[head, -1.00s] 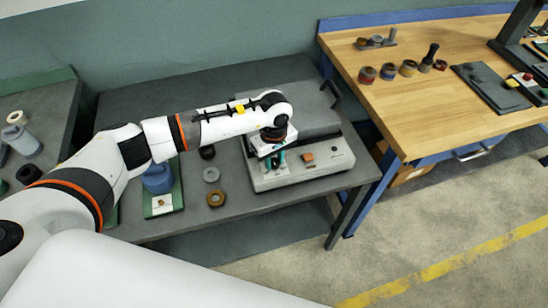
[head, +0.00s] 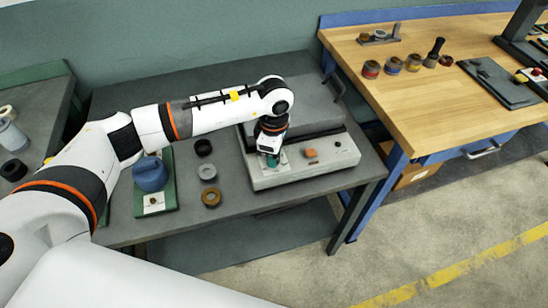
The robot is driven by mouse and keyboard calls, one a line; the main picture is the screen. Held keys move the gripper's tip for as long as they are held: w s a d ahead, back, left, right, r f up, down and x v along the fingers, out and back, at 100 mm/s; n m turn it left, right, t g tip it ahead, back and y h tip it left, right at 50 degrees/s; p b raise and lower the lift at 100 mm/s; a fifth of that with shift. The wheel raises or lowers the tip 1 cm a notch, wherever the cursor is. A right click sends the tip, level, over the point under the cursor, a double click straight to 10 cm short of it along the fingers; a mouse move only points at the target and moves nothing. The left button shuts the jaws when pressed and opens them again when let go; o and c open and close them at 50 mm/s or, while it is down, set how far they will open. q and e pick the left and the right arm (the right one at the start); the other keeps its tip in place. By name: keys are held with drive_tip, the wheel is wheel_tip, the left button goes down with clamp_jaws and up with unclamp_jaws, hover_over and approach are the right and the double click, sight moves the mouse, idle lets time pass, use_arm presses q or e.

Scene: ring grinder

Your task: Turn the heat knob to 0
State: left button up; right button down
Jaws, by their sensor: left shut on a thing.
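The heat knob is hidden behind my left gripper (head: 271,160), which reaches down to the left part of the machine's front panel. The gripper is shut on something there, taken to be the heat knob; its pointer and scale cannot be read. The grey machine (head: 310,174) stands on the dark table, with an orange switch (head: 310,153) and a small black knob (head: 337,143) to the right of the gripper. My right gripper is not in view.
Left of the machine, several rings, such as a brass one (head: 211,197), lie on the dark table (head: 237,224). A wooden bench (head: 440,100) with several small jars stands at the right.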

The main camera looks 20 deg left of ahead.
use_arm(q)
drive_tip(key=n+b, duration=0.2)
drive_tip(key=n, duration=0.2)
drive_tip(key=shift+f+n+b, duration=0.1)
drive_tip(key=shift+n+b, duration=0.2)
drive_tip(key=n+b, duration=0.1)
drive_tip(key=n, duration=0.2)
drive_tip(key=shift+n+b, duration=0.4)
drive_tip(key=n+b, duration=0.1)
drive_tip(key=n, duration=0.3)
drive_tip(key=shift+b, duration=0.3)
drive_tip(key=shift+w+r+n+b, duration=0.1)
drive_tip(key=shift+n+b, duration=0.1)
drive_tip(key=shift+n, duration=0.55)
drive_tip(key=shift+r+n+b, duration=0.1)
drive_tip(key=shift+n+b, duration=0.05)
drive_tip(key=shift+n, duration=0.6)
drive_tip(key=o, duration=1)
wheel_tip(320, 180, up, 12)
drive_tip(key=shift+b, duration=0.75)
